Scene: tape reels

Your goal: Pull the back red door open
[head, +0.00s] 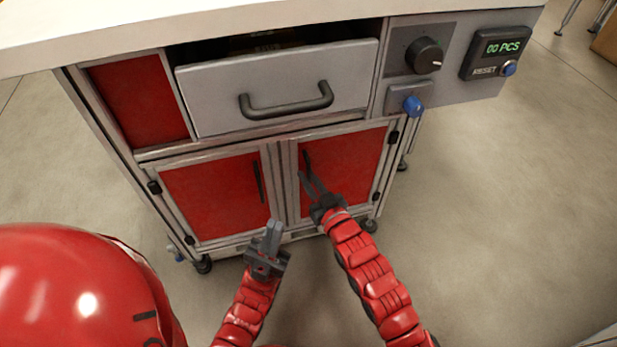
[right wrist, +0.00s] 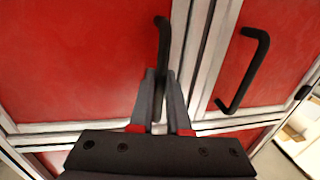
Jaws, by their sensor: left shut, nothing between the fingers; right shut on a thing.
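The cabinet has two red doors side by side, a left red door (head: 212,197) and a right red door (head: 345,165), both looking closed. Each has a dark upright handle near the middle seam. My right gripper (head: 308,183) is at the right door's handle (head: 306,160), shut on it. The other door's handle (right wrist: 258,70) stands free there. My left gripper (head: 272,232) is shut and empty, in front of the left door's lower right corner. I cannot tell which door is the back one.
Above the doors, a grey drawer (head: 280,85) with a dark handle (head: 286,102) is partly out. A panel with a black knob (head: 424,55), a blue switch (head: 412,105) and a counter display (head: 502,46) is at the upper right.

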